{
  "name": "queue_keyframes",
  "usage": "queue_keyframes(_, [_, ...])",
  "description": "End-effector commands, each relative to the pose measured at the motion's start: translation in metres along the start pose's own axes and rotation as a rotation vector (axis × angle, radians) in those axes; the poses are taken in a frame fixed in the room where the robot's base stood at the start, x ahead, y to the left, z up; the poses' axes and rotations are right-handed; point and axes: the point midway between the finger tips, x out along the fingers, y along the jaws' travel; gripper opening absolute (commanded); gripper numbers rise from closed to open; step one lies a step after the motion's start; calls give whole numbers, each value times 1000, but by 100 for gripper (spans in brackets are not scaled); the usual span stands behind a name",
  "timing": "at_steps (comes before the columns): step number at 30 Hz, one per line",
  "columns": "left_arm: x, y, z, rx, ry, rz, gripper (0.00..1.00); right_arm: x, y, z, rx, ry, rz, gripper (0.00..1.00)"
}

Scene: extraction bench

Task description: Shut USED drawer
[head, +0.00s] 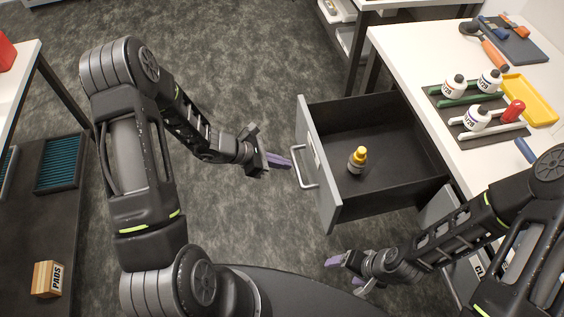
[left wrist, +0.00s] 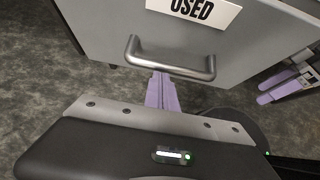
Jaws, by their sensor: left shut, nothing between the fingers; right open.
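The USED drawer (head: 400,185) is pulled open from under the white bench in the head view. A small bottle with a yellow cap (head: 357,160) stands inside it. The drawer's front (left wrist: 230,45) carries a USED label (left wrist: 195,8) and a metal bar handle (left wrist: 170,60); the handle also shows in the head view (head: 303,167). My left gripper (head: 288,161) is shut and empty, its purple fingertips (left wrist: 161,92) close to the handle; I cannot tell whether they touch it. My right gripper (head: 344,270) is open below the drawer's near corner, also seen in the left wrist view (left wrist: 283,90).
The white bench (head: 420,60) holds several white bottles in racks, a yellow tray (head: 530,100) and tools. A low dark shelf at left holds a PADS box (head: 48,279) and a teal-lined tray (head: 60,163). The grey floor left of the drawer is clear.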

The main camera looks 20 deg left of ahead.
Motion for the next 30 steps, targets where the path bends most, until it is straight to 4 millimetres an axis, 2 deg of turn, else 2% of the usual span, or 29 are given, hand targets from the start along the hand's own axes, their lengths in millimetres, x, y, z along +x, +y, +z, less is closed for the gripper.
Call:
queue_keyframes(5, [8,0,6,2,-2,-1,0,5,2,0,-1,1,-1,76])
queue_keyframes(11, [31,-1,22,5,-2,-2,0,16,6,-1,-1,2,-2,76])
queue_keyframes(22, [103,-2,79,5,-3,-4,0,45,17,-1,-1,4,-2,76])
queue_keyframes(30, [158,-2,128,4,-2,-3,0,52,20,-2,-1,5,-2,76])
